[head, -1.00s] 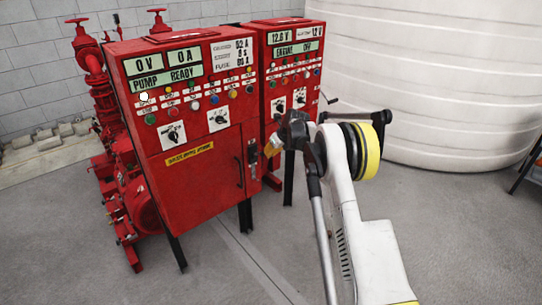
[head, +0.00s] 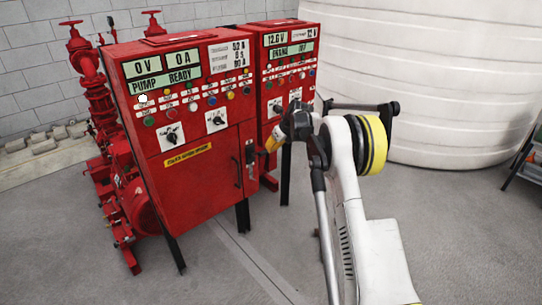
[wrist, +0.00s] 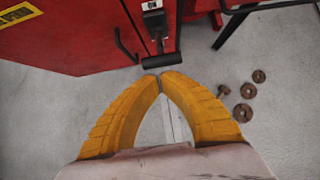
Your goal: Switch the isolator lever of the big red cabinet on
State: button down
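The big red cabinet (head: 195,135) stands left of centre in the head view. Its isolator (head: 250,155) sits on the right side of the front, beside a black door handle (head: 237,172). In the wrist view the isolator lever (wrist: 161,59) points down from a grey plate and ends in a black crossbar. My gripper (wrist: 160,77) has two curved yellow fingers, with the tips together and nothing seen between them. The tips are just below the crossbar in the picture; I cannot tell whether they touch it. In the head view my gripper (head: 271,145) is in front of the cabinet's right side.
A second red cabinet (head: 291,75) stands right behind the first. Red pump pipework (head: 97,110) is at the left, and a large white tank (head: 430,75) fills the back right. Several round brown pieces (wrist: 243,112) lie on the grey floor.

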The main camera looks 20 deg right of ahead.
jog(key=shift+w+a+r+p, duration=0.1)
jog(key=shift+r+p, duration=0.1)
jog(key=shift+r, duration=0.8)
jog(key=shift+w+r+p, duration=0.1)
jog(key=shift+r+p, duration=0.05)
jog(key=shift+r, duration=0.8)
jog(key=s+a+r+n+h, duration=0.1)
jog(key=s+a+r+n, duration=0.5)
jog(key=s+r+n, duration=0.4)
jog(key=s+a+r+n, duration=0.5)
jog(key=s+a+r, duration=0.2)
jog(key=s, duration=0.5)
jog(key=s+a+f+n, duration=0.1)
jog(key=s+f+n, duration=0.1)
jog(key=s+n, duration=0.3)
jog(key=s+a+f+n+b, duration=0.1)
jog(key=s+n, duration=0.5)
jog(key=s, duration=0.8)
jog(key=s+a+f+n+h, duration=0.1)
jog(key=s+a+f+n, duration=0.2)
jog(key=s+n, duration=0.3)
jog(key=s+f, duration=0.1)
jog(key=s, duration=0.3)
jog(key=shift+t, duration=0.4)
